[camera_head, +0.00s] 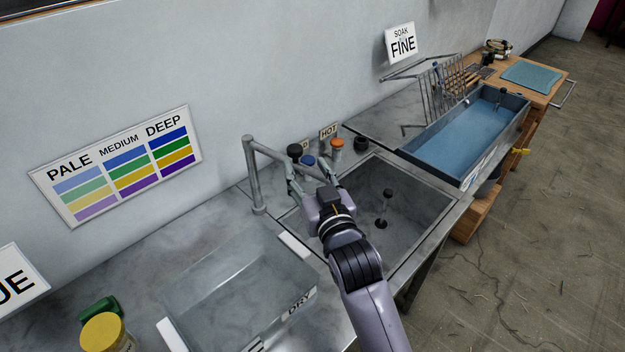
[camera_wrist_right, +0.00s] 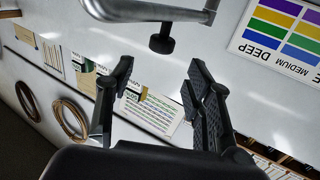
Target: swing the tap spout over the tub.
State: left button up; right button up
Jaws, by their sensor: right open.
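The tap is a grey pipe with an upright post (camera_head: 254,180) beside the sink. Its spout (camera_head: 272,152) reaches out from the post top over the sink side, with a black end piece (camera_head: 294,150). In the right wrist view the spout (camera_wrist_right: 150,10) crosses the top, its black end (camera_wrist_right: 162,42) pointing down. My right gripper (camera_head: 308,168) is open and close to the spout end. In its wrist view the fingers (camera_wrist_right: 158,72) stand apart with nothing between them. My left gripper is not in view.
The sink (camera_head: 420,205) has a black plug piece (camera_head: 384,205). Orange (camera_head: 337,143) and blue (camera_head: 308,160) tap knobs stand behind the gripper. A blue-filled trough (camera_head: 465,140) lies right of the sink. A yellow-lidded jar (camera_head: 103,332) stands at lower left.

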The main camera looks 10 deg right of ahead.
jog(key=shift+s+d, duration=0.15)
jog(key=shift+s, duration=1.5)
jog(key=shift+c, duration=0.3)
